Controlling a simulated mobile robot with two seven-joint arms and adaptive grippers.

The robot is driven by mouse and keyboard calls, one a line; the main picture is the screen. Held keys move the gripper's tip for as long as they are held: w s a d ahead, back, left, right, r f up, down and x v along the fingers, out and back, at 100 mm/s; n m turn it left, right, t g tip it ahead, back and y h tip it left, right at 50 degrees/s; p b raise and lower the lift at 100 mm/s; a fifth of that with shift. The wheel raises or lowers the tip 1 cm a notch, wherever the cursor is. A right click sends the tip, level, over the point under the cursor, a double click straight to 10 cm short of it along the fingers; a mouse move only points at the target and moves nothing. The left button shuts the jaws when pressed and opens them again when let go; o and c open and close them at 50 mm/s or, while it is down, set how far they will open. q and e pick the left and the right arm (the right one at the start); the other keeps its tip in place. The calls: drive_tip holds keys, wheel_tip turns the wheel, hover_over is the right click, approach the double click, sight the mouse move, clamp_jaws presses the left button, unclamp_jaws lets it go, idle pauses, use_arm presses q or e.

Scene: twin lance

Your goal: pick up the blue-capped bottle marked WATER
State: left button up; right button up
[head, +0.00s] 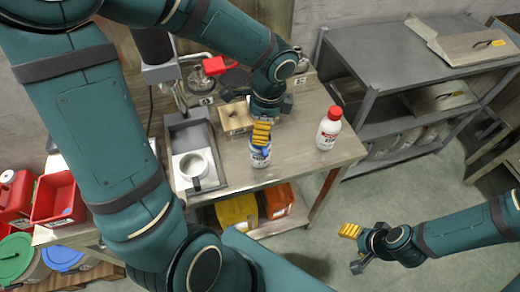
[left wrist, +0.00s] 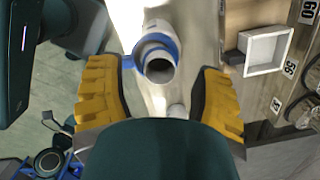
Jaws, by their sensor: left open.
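The blue-capped bottle (head: 260,157) stands on the wooden table near its front edge, with a white body and a label too small to read. My left gripper (head: 262,133) is directly above it and partly hides its top. My left gripper (left wrist: 160,98) is open and empty. My right gripper (head: 353,249) is over the floor at the lower right, fingers apart and empty.
A red-capped white bottle (head: 328,130) stands on the table to the right. A tray with a metal mug (head: 190,165) is to the left, and a small wooden box (head: 236,117) is behind. A grey shelf (head: 400,55) stands at the right. The table between the bottles is clear.

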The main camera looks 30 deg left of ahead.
use_arm(q)
wheel_tip(320, 180, down, 2)
drive_tip(key=shift+a+f, duration=0.1)
drive_tip(key=shift+s, duration=0.1)
clamp_jaws()
